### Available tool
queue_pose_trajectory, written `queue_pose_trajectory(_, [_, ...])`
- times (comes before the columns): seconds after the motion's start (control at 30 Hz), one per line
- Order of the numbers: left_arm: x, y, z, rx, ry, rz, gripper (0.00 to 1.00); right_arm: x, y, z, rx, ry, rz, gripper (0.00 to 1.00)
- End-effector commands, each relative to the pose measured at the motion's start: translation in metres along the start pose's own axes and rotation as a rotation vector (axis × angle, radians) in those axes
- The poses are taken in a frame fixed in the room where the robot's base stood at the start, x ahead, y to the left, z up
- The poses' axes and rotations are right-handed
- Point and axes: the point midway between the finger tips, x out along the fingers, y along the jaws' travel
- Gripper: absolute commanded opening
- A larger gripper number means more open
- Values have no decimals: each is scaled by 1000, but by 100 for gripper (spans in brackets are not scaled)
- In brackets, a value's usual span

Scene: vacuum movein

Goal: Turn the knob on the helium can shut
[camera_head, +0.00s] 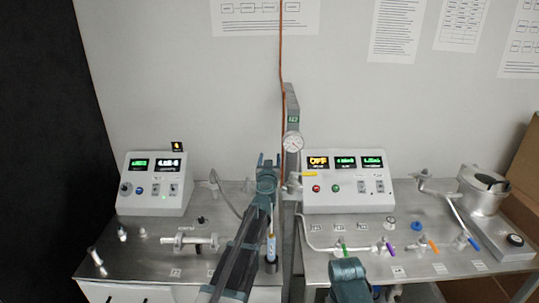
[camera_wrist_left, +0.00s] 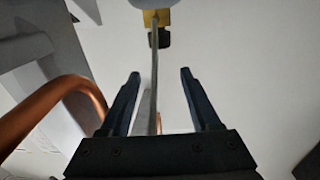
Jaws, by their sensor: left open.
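My left gripper (camera_head: 268,161) is raised above the back edge of the left bench, with its two fingers open and pointing up and away. The left wrist view shows both dark fingers (camera_wrist_left: 160,74) spread, with a thin grey rod or tube (camera_wrist_left: 153,80) in line with the gap; I cannot tell its depth. A yellow piece (camera_wrist_left: 156,17) and a black block (camera_wrist_left: 159,38) lie beyond the fingertips. I cannot identify the helium can or its knob with certainty. A small slim cylinder with a pale blue band (camera_head: 271,246) stands beside my left forearm.
A grey post with a round gauge (camera_head: 292,141) stands just right of my left gripper. An orange line (camera_head: 282,60) runs up the wall. Control boxes (camera_head: 155,183) and (camera_head: 350,181) stand at the back. Valves and fittings crowd the right bench (camera_head: 440,268).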

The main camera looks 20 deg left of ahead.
Motion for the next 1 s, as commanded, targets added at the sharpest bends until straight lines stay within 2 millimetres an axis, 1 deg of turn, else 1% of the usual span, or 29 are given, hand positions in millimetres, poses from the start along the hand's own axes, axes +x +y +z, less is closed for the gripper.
queue_pose_trajectory(0.03, [-20,0,-2,0,0,1,63,-2,0,0,0,0,0,60])
queue_pose_trajectory(0.3, [-83,4,-8,0,0,1,63,-8,1,0,0,0,0,60])
queue_pose_trajectory(0.4, [-102,5,-10,0,0,0,63,-10,1,1,0,0,0,60])
queue_pose_trajectory(0.5, [-114,6,-11,0,0,0,63,-10,1,1,0,0,0,60])
queue_pose_trajectory(0.67, [-120,7,-11,0,0,0,63,-11,1,1,0,0,0,60])
queue_pose_trajectory(0.9, [-119,7,-11,0,0,0,64,-10,1,1,0,0,0,60])
queue_pose_trajectory(1.0, [-112,1,-9,0,0,18,64,-9,1,1,0,0,0,60])
